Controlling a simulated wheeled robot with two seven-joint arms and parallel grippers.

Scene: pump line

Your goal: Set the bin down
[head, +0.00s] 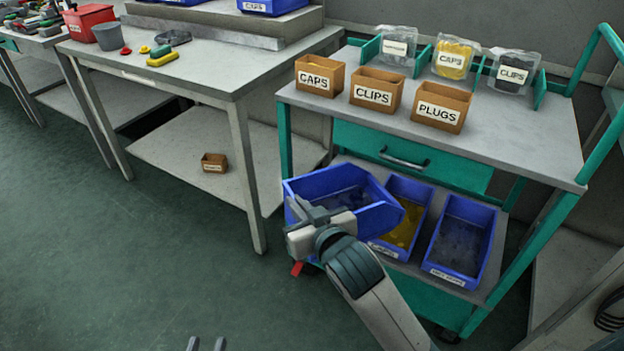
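A blue bin (382,217) with dark, hard-to-identify contents is at the left end of the teal cart's lower shelf. It sits higher than the two bins beside it and looks slightly tilted; whether it touches the shelf is hidden. My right gripper (318,212) is at its near left wall and appears shut on the rim. My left gripper (206,344) shows only two fingertips at the bottom edge, apart and with nothing between them, away from the bin.
On the lower shelf stand a blue bin with yellow parts (404,232) and another blue bin (462,240). Labelled cardboard boxes (375,91) stand on the cart top (540,125). A grey workbench (215,75) is left, with a small brown box (214,162) underneath. Green floor is open.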

